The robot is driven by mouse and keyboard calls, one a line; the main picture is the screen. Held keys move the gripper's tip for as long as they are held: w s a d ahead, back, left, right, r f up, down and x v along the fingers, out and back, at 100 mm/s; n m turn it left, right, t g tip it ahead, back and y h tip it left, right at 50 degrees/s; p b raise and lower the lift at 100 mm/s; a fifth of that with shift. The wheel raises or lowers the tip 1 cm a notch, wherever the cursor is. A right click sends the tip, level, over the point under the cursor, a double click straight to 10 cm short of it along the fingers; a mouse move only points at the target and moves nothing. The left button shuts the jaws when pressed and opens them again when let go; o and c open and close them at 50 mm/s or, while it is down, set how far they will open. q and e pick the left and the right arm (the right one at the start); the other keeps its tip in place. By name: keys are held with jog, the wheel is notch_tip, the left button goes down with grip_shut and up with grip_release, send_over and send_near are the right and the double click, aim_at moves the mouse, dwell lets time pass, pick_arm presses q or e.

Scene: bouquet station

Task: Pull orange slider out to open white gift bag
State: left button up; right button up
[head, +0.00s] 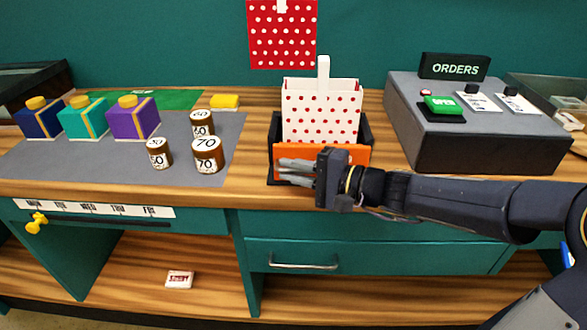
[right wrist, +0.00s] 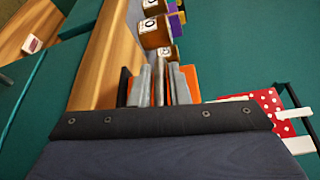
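The white gift bag (head: 321,112) with red dots stands upright in a black holder (head: 366,132) on the counter, with a white handle on top. The orange slider (head: 349,152) lies across the front of the holder, below the bag. My right gripper (head: 296,171) is at the slider's front face, fingers pointing left and covering part of it. In the right wrist view its grey fingers (right wrist: 160,86) lie close together, with the orange slider (right wrist: 191,83) beside them. I cannot tell whether they grip it. My left gripper is not in view.
A grey orders console (head: 470,140) stands right of the holder. Several numbered cylinders (head: 207,155) and boxes (head: 133,118) stand on a grey mat (head: 100,158) to the left. A red dotted bag (head: 282,38) hangs on the wall behind.

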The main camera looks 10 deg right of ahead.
jog(key=shift+o, duration=1.4)
jog(key=shift+d, duration=0.1)
jog(key=v, duration=0.7)
jog(key=shift+s+d, duration=0.25)
